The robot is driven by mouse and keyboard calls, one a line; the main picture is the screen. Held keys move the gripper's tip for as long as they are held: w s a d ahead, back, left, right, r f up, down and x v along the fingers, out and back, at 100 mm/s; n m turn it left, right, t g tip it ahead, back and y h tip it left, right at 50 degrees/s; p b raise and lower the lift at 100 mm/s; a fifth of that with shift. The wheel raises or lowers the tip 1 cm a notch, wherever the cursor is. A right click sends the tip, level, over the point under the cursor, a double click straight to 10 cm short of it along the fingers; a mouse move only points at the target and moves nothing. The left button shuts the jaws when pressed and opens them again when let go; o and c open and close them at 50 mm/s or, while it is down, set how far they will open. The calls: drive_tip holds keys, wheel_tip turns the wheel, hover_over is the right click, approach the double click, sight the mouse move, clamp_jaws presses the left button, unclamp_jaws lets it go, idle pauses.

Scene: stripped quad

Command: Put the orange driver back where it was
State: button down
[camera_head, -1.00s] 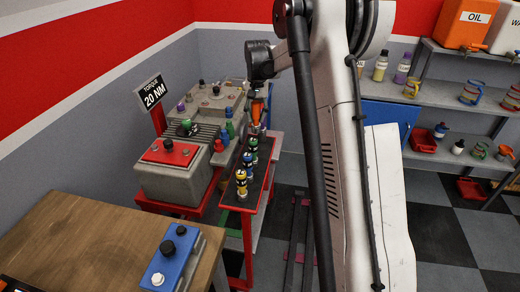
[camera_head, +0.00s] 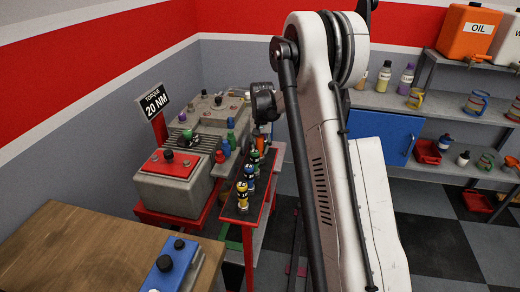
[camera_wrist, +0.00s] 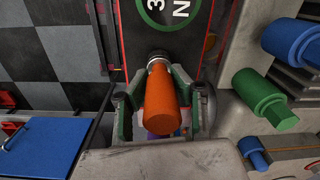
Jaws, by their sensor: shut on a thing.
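My gripper (camera_wrist: 160,103) is shut on the orange driver (camera_wrist: 162,108), with green-and-black fingers on both sides of its handle. In the head view the orange driver (camera_head: 261,131) shows only partly, below my wrist at the far end of the narrow red cart. In the wrist view, a dark surface with a green ring label (camera_wrist: 170,10) lies beyond the driver. The driver's lower end and any contact there are hidden.
A grey engine block (camera_head: 200,125) with coloured caps and sockets stands close to the cart's left. A green socket (camera_wrist: 265,100) is near my gripper. A wooden bench (camera_head: 95,250) is in front. Shelves (camera_head: 460,115) stand at the right.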

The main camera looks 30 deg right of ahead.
drive_tip(key=shift+f, duration=0.1)
drive_tip(key=shift+f, duration=0.15)
drive_tip(key=c, duration=1.5)
unclamp_jaws()
drive_tip(key=shift+o, duration=0.2)
